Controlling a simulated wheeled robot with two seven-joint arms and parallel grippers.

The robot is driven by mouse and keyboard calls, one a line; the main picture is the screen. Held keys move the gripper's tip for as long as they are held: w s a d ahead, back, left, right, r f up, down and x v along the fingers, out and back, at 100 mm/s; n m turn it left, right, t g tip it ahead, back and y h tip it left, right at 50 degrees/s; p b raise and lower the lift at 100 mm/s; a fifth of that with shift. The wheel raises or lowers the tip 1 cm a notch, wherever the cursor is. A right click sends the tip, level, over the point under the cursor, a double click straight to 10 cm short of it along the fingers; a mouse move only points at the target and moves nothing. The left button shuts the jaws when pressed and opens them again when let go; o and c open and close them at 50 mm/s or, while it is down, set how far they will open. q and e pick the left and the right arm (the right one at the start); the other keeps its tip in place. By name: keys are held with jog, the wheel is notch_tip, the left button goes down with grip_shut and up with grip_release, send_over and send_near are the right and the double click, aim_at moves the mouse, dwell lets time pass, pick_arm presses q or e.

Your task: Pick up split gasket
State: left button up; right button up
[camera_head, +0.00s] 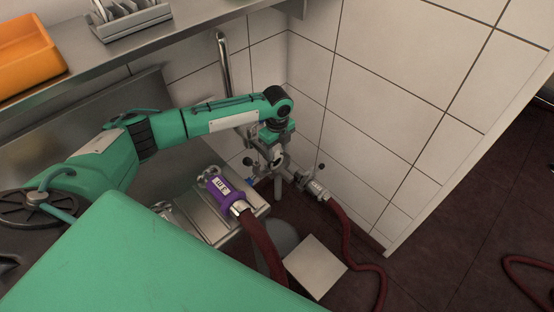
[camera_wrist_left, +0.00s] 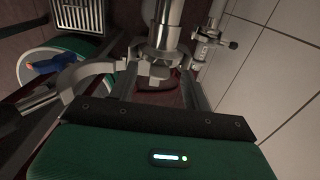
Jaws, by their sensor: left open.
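I cannot clearly make out the split gasket in either view. In the left wrist view, a dark red rounded piece (camera_wrist_left: 158,85) shows beyond the fingers, below a metal pipe end. I cannot tell whether it is the gasket or a hose. My left gripper (camera_head: 277,160) is open at the vertical metal pipe (camera_head: 278,189) in the corner. In the left wrist view its fingers (camera_wrist_left: 160,78) stand apart on either side of the pipe fitting (camera_wrist_left: 163,38). I see no object held. My right gripper is not in view.
A purple-collared nozzle (camera_head: 225,195) with a dark red hose lies on a metal box. A valve (camera_head: 316,188) with another red hose is beside the tiled wall. A pale square plate (camera_head: 314,267) is low down. An orange bin (camera_head: 28,52) stands on the shelf.

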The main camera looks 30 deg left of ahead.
pick_arm(q)
jog(key=shift+f, duration=0.25)
grip_shut()
notch_tip(320, 180, up, 10)
dwell(0.6)
